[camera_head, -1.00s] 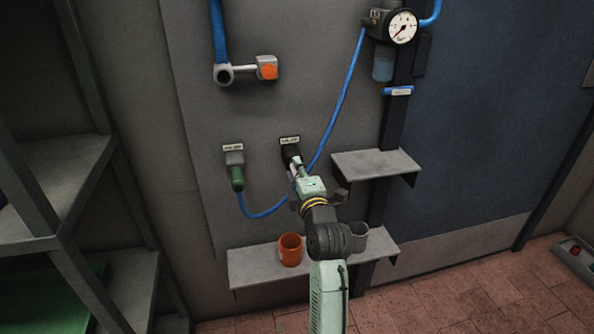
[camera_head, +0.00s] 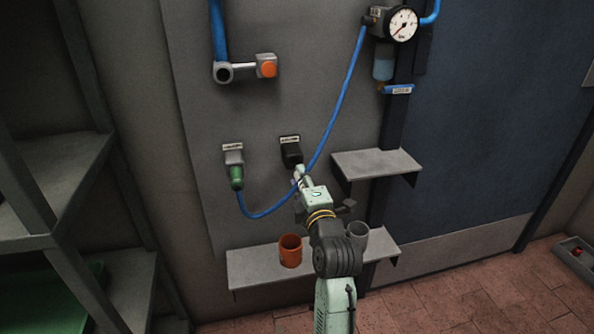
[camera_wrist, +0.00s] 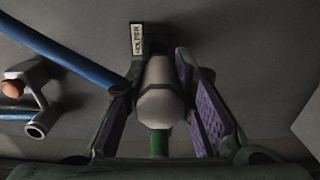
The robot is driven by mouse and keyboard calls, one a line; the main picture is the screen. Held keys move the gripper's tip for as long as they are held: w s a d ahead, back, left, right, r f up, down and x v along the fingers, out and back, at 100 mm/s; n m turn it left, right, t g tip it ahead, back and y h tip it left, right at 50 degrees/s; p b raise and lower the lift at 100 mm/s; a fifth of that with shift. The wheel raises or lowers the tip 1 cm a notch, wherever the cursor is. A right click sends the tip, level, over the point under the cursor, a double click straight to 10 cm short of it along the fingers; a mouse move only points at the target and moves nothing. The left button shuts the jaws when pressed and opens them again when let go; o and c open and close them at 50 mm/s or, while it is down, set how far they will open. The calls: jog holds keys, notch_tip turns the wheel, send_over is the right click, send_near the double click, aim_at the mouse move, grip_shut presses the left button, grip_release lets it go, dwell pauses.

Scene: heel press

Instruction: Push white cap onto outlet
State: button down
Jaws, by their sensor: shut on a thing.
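A pale white cap (camera_wrist: 160,100) sits between the two purple-padded fingers of my gripper (camera_wrist: 156,78) in the wrist view, with a green part just below it. My gripper is shut on the cap. In the head view my gripper (camera_head: 299,180) is just below and in front of the black outlet (camera_head: 290,152), with a small pale piece, seemingly the cap, at its tip. In the wrist view the dark outlet is partly hidden behind the cap and right finger. I cannot tell whether cap and outlet touch.
A green-ended fitting (camera_head: 236,178) with a blue hose (camera_head: 262,214) is left of the outlet. An orange-knobbed valve (camera_head: 267,67) is above. An orange cup (camera_head: 290,250) and grey cup (camera_head: 357,234) stand on the lower shelf (camera_head: 250,268). A small shelf (camera_head: 375,163) juts out at right.

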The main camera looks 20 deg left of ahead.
jog(key=shift+s+d, duration=0.4)
jog(key=shift+s, duration=0.2)
jog(key=shift+s+d, duration=0.1)
jog(key=shift+b+v, duration=0.75)
jog(key=shift+v, duration=0.85)
jog(key=s+a+r+p, duration=0.4)
jog(key=a+r+p, duration=0.2)
jog(key=r+p, duration=0.3)
jog(key=s+a+r+p, duration=0.4)
jog(key=r+p, duration=0.5)
jog(key=r, duration=0.6)
jog(key=shift+s+a, duration=0.2)
jog(key=shift+a, duration=1.05)
jog(key=shift+w, duration=0.1)
jog(key=shift+x, duration=2.4)
